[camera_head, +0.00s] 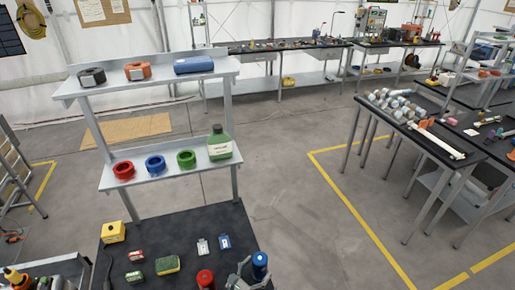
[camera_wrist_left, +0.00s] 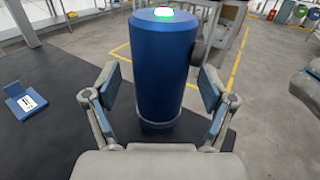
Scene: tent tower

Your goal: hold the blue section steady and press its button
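The blue section (camera_head: 260,262) is an upright blue cylinder at the front right corner of the black table. In the left wrist view it stands large in the middle (camera_wrist_left: 165,70). Its round button (camera_wrist_left: 163,12) on top glows white and green. My left gripper (camera_head: 247,277) is beside it at the bottom of the head view. In the left wrist view the fingers (camera_wrist_left: 165,92) are open on either side of the cylinder, with small gaps to it. A grey part at the right edge (camera_wrist_left: 308,88) may be my right gripper; its fingers cannot be made out.
A red cylinder (camera_head: 205,279) stands to the left on the black table (camera_head: 190,222). A green-yellow sponge (camera_head: 167,265), a yellow box (camera_head: 113,232), small boxes and a blue tag (camera_head: 225,242) lie around. A two-tier shelf (camera_head: 130,178) rises behind.

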